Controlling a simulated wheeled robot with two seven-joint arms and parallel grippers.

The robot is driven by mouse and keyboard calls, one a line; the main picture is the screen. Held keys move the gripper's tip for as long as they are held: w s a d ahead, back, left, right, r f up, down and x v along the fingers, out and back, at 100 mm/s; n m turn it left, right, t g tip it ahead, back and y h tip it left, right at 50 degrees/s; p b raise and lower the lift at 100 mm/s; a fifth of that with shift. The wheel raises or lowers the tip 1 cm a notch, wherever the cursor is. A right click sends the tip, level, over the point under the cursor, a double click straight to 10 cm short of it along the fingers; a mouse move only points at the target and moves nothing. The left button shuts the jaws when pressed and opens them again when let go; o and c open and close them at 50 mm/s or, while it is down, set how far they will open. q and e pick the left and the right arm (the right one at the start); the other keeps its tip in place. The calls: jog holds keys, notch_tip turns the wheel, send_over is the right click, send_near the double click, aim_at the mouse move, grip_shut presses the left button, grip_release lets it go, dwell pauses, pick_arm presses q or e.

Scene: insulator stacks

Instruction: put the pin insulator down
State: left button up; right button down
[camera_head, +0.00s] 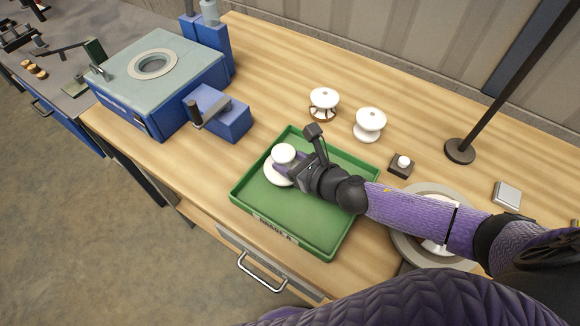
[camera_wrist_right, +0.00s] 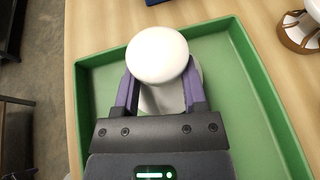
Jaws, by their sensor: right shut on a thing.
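A white pin insulator (camera_head: 283,153) with a round top and a wider lower disc is at the left part of the green tray (camera_head: 337,249). My right gripper (camera_head: 287,168) is shut on it. In the right wrist view the insulator (camera_wrist_right: 157,55) sits between the two purple fingers of the gripper (camera_wrist_right: 160,95), over the tray (camera_wrist_right: 262,90). Its underside is hidden, so I cannot tell whether it touches the tray floor. My left gripper is not in view.
Two white insulators (camera_head: 324,98) (camera_head: 370,120) stand behind the tray. A small block with a white knob (camera_head: 403,161) is right of it. A blue machine (camera_head: 160,75) and blue vise (camera_head: 220,112) stand left. A black pole base (camera_head: 460,151) is at the right. The tray's right floor is clear.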

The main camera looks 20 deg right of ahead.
jog(key=shift+f, duration=0.25)
jog(key=shift+c, duration=0.7)
grip_release()
jog(key=shift+r, duration=0.25)
jog(key=v, duration=1.2)
